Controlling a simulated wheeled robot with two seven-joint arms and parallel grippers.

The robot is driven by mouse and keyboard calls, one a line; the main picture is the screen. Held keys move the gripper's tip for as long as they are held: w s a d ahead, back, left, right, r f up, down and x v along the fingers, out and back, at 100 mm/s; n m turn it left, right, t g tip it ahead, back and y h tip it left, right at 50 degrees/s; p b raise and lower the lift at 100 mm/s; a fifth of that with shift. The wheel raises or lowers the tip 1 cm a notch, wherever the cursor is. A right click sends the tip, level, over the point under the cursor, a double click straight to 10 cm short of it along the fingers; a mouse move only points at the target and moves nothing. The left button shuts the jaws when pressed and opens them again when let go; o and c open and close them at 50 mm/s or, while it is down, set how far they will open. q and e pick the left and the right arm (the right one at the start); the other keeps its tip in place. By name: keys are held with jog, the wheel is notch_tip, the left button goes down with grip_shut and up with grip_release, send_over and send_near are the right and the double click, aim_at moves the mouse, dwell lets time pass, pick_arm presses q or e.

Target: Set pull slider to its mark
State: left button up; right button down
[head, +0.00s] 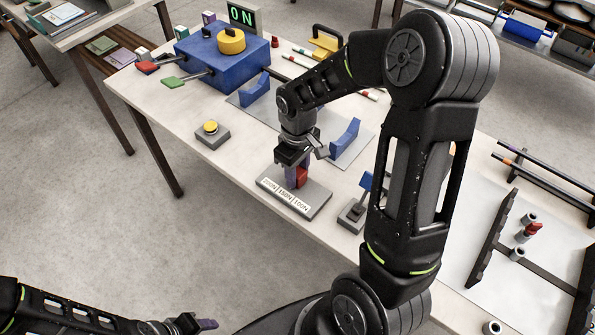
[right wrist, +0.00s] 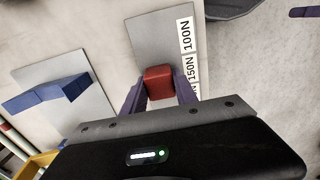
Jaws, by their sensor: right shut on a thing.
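The pull slider is a grey base plate (head: 313,200) with a white label strip (head: 284,194) reading 200N, 150N and 100N, and a red slider block (head: 302,177). In the right wrist view the red block (right wrist: 159,82) sits between the two purple fingers of my right gripper (right wrist: 160,95), which is shut on it. The block stands near the 150N label (right wrist: 190,67); its exact alignment is partly hidden by the gripper. In the head view my right gripper (head: 293,172) reaches down onto the block from above. My left gripper (head: 207,323) is at the bottom left, away from the table, its opening unclear.
A yellow button box (head: 212,135) stands left of the slider. A small lever box (head: 354,213) is close on the right. Blue cradles (head: 345,138) stand behind, with a blue machine (head: 222,60) and its ON display (head: 242,15) farther back. A dark rack (head: 492,240) is at right.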

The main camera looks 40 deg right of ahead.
aim_at(315, 193)
dwell(0.7)
jog(key=shift+s+d, duration=0.25)
jog(key=shift+s, duration=0.6)
jog(key=shift+s+d, duration=0.25)
jog(key=shift+s, duration=0.6)
jog(key=shift+s+d, duration=0.25)
jog(key=shift+s, duration=0.6)
jog(key=c, duration=1)
grip_release()
jog(key=shift+s, duration=0.1)
jog(key=shift+o, duration=0.2)
jog(key=shift+r, duration=0.1)
jog(key=shift+r, duration=0.6)
notch_tip(315, 193, up, 6)
jog(key=shift+r+b, duration=0.25)
jog(key=shift+b, duration=0.15)
